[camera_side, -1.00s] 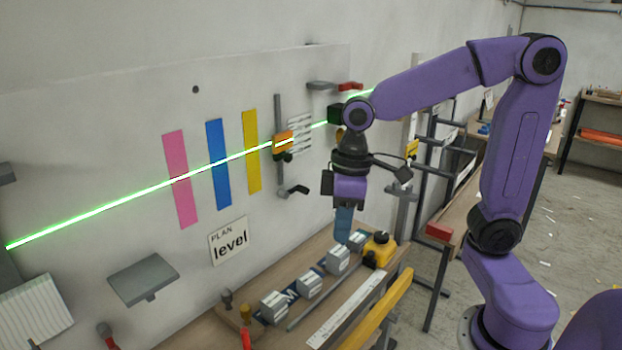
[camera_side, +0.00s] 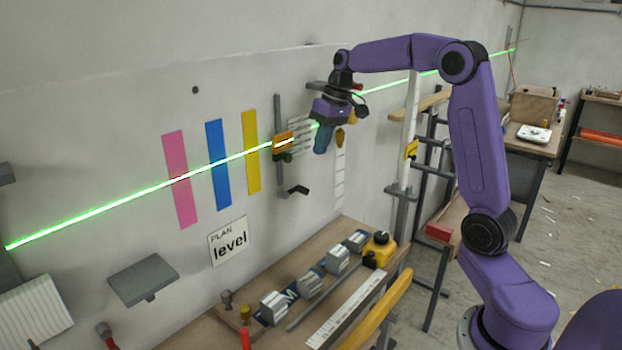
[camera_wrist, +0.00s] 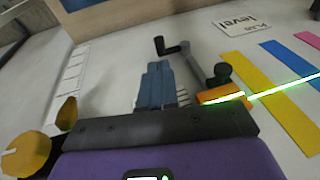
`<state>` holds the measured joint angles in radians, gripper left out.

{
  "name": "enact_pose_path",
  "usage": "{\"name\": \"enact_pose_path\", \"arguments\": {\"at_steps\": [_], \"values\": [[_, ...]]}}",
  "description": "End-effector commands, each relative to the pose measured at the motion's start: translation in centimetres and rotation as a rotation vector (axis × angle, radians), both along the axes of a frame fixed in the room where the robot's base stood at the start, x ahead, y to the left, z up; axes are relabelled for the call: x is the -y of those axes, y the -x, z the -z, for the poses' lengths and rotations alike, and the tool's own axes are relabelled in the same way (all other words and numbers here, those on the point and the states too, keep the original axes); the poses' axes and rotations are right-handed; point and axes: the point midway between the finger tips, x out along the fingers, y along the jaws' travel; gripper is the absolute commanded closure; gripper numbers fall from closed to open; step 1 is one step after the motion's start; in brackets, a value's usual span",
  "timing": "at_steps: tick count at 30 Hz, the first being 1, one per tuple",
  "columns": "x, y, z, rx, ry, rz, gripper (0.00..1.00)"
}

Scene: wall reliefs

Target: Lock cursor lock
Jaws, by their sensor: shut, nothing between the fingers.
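The orange cursor (camera_side: 284,142) sits on a grey vertical rail (camera_side: 279,108) on the wall, with the green laser line crossing it. A dark knob (camera_side: 284,157) shows just under it. In the wrist view the cursor (camera_wrist: 224,93) and a dark knob (camera_wrist: 222,72) lie right of my fingers. A dark crank handle (camera_side: 296,191) is at the rail's lower end; it also shows in the wrist view (camera_wrist: 160,45). My gripper (camera_side: 321,149) has its blue fingers shut and empty, right of the cursor and apart from it. The fingertips also show in the wrist view (camera_wrist: 158,66).
Pink (camera_side: 180,178), blue (camera_side: 218,163) and yellow (camera_side: 251,150) strips hang left of the rail. A "PLAN level" sign (camera_side: 228,240) is below. The bench (camera_side: 222,325) holds grey blocks and a yellow device (camera_side: 379,249). Wall space below my gripper is clear.

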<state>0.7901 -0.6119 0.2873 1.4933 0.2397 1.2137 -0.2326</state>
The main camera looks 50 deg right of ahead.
Motion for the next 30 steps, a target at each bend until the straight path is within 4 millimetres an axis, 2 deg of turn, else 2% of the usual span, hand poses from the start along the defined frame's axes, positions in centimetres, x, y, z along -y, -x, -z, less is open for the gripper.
{"name": "enact_pose_path", "arguments": {"at_steps": [14, 17, 30], "values": [[0.2, -0.2, 0.3, 0.0, -0.001, 0.006, 1.0], [0.0, -0.3, 1.3, -0.002, -0.002, 0.005, 1.0], [-1.3, -1.6, 7.9, -0.002, -0.002, 0.005, 1.0]]}}
